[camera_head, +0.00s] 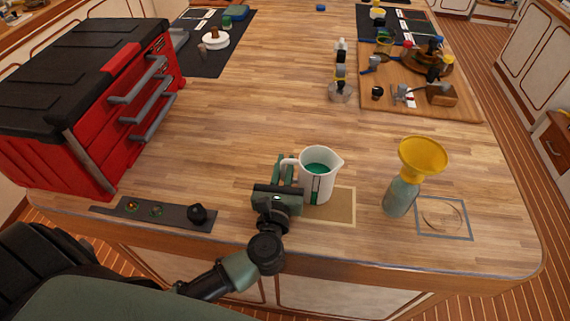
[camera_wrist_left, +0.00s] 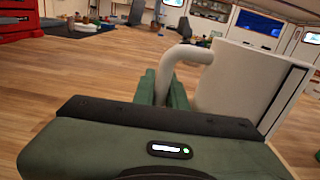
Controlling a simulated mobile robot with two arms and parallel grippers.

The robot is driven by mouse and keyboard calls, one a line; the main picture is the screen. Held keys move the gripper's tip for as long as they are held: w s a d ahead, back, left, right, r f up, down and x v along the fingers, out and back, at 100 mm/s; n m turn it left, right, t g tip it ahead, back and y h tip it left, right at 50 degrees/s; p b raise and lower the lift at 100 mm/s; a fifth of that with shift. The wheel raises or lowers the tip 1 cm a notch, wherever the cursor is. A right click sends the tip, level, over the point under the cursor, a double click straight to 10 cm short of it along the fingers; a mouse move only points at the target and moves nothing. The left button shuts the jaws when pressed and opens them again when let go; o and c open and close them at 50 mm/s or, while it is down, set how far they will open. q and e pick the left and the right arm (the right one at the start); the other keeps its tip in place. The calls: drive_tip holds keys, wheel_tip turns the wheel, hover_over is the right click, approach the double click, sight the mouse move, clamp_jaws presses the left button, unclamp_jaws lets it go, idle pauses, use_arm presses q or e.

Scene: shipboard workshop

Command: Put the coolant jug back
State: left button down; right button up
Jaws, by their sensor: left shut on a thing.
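The coolant jug (camera_head: 325,187) is a white jug with a spout on its right, green liquid inside and a green strip down its side. It looks about upright at the front of the wooden bench. It overlaps the tan rectangle (camera_head: 342,208) in the picture; I cannot tell if its base touches. My left gripper (camera_head: 285,170) is shut on the jug's handle, on its left side. In the left wrist view the green fingers (camera_wrist_left: 164,92) close around the handle, beside the jug's white body (camera_wrist_left: 240,85). My right gripper is not in view.
A glass bottle with a yellow funnel (camera_head: 421,157) stands right of the jug, beside a grey-outlined square (camera_head: 443,218). A red toolbox (camera_head: 90,130) and a dark strip (camera_head: 170,213) with small parts lie left. A wooden board (camera_head: 420,100) with parts is behind. The bench middle is clear.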

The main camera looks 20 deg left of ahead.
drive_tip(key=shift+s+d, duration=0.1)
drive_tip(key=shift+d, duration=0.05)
use_arm(q)
drive_tip(key=shift+f, duration=0.1)
drive_tip(key=c, duration=1.4)
unclamp_jaws()
drive_tip(key=shift+c, duration=0.2)
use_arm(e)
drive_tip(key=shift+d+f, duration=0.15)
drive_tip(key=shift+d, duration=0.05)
use_arm(q)
drive_tip(key=shift+r, duration=0.3)
drive_tip(key=b+v, duration=0.1)
drive_tip(key=v, duration=0.2)
drive_tip(key=b+v, duration=0.1)
drive_tip(key=v, duration=0.3)
drive_tip(key=b+v, duration=0.1)
drive_tip(key=v, duration=0.3)
drive_tip(key=shift+w+f+b, duration=0.1)
drive_tip(key=shift+f+b, duration=0.15)
drive_tip(key=shift+b, duration=0.1)
drive_tip(key=shift+s+d+r, duration=0.15)
drive_tip(key=shift+s+d, duration=0.05)
drive_tip(key=shift+s, duration=0.45)
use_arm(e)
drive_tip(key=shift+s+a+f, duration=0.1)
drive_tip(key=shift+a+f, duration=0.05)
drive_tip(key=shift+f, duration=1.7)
